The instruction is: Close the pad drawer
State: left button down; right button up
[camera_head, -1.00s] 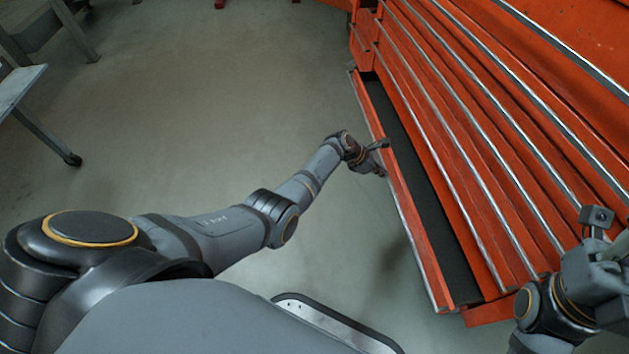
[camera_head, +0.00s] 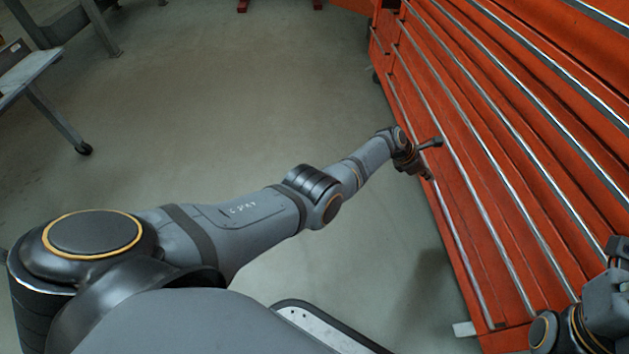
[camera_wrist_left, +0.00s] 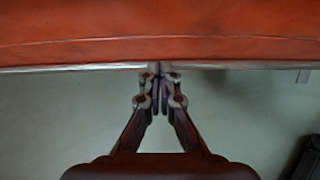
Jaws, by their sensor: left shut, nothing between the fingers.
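The pad drawer (camera_head: 458,238) is the low, long orange drawer of the tool cabinet, with a silver rail along its front. No open gap or dark interior shows behind it, and it looks flush with the drawers above. My left gripper (camera_head: 429,176) is at the drawer's front, around the middle of its length. In the left wrist view the shut, empty fingertips (camera_wrist_left: 160,74) meet the silver edge of the orange front (camera_wrist_left: 80,54); they look in contact. My right gripper (camera_head: 606,305) is partly in view at the lower right, its fingers not clear.
The orange cabinet (camera_head: 520,150) with several silver-railed drawers fills the right side. A grey table (camera_head: 28,72) stands at the upper left. The grey floor (camera_head: 230,110) between them is clear. A small pale piece (camera_head: 463,329) sticks out at the cabinet's near lower corner.

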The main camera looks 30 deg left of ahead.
pick_arm(q)
jog(key=shift+a, duration=0.1)
dwell(0.3)
jog(key=v, duration=1.1)
jog(key=shift+s+a+r, duration=0.2)
jog(key=shift+s+r, duration=0.05)
jog(key=shift+r, duration=0.05)
